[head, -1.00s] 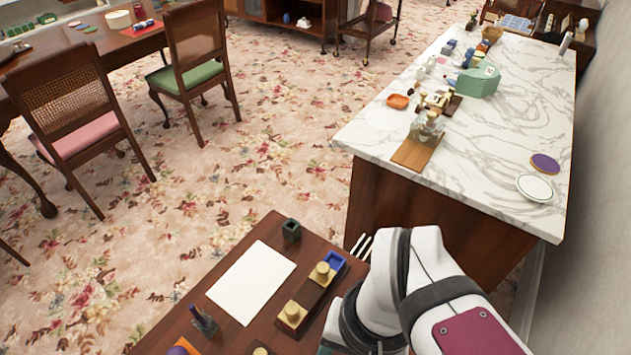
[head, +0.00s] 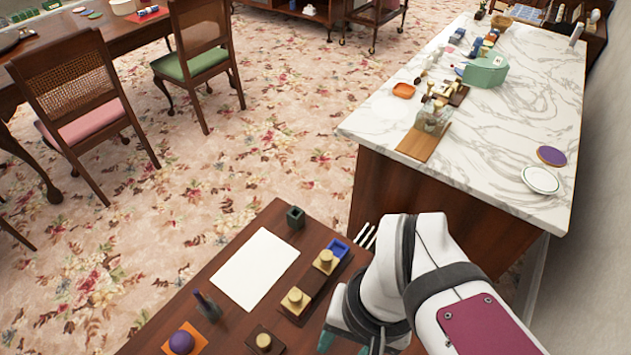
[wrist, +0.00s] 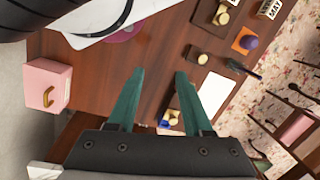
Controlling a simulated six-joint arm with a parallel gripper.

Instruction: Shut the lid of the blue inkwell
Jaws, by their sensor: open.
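The blue inkwell (head: 338,249) sits at the far end of a dark wooden stand on the desk in the head view. Its blue square rim shows; I cannot clearly make out its lid. It is partly visible in the wrist view (wrist: 163,124), low between my fingers and partly hidden by the gripper body. Beside it on the stand are a tan block with a round knob (head: 325,262) and a similar knobbed block (head: 295,300). My gripper (wrist: 159,72) is open and empty above the desk, its teal fingers apart. In the head view my arm largely hides it.
White paper (head: 255,268), a dark green pot (head: 295,217), a pen holder (head: 206,308) and a purple ball on an orange base (head: 182,342) lie near the stand. A pink box (wrist: 48,84) shows in the wrist view. A marble-topped counter (head: 510,110) stands beyond the desk.

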